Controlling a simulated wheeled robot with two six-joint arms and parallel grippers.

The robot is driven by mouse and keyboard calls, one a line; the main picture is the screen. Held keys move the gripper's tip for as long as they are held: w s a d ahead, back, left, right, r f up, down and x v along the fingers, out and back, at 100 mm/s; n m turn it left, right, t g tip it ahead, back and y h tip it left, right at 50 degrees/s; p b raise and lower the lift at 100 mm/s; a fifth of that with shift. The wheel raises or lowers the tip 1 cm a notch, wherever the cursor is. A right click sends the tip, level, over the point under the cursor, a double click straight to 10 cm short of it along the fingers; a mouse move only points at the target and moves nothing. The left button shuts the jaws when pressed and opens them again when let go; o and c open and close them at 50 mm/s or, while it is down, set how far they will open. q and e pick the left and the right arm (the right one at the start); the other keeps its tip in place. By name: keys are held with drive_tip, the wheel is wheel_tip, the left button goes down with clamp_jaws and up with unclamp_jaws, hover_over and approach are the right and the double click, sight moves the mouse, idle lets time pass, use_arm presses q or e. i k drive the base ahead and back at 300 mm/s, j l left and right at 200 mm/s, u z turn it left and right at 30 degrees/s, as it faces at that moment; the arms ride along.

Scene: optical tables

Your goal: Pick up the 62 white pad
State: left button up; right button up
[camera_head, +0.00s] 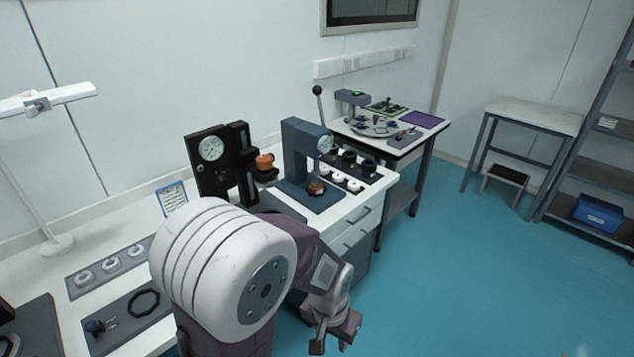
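My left gripper (332,338) is in front of the bench, over the blue floor, low in the picture. Its fingers are apart with nothing visible between them. It is well away from the pads.
A blue-grey lever press (303,150) and a black gauge stand (209,165) stand on the bench. A grey tray (98,279) with white rings lies at left. A second table (428,135) with instruments stands behind. The floor (460,270) at right is clear.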

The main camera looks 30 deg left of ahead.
sight(337, 177)
drive_tip(key=i+l+u, duration=0.15)
drive_tip(key=i+u, duration=0.3)
drive_tip(key=i+l+u, duration=0.2)
drive_tip(key=u, duration=0.25)
drive_tip(key=i+l+u, duration=0.25)
drive_tip(key=u, duration=0.15)
drive_tip(key=i+l+u, duration=0.2)
drive_tip(key=l+u, duration=0.25)
drive_tip(key=i+l+u, duration=0.15)
drive_tip(key=l+u, duration=0.5)
drive_tip(key=l, duration=0.2)
drive_tip(key=i+l+u, duration=0.2)
drive_tip(key=l, duration=0.2)
drive_tip(key=k+j, duration=0.05)
drive_tip(key=k, duration=0.05)
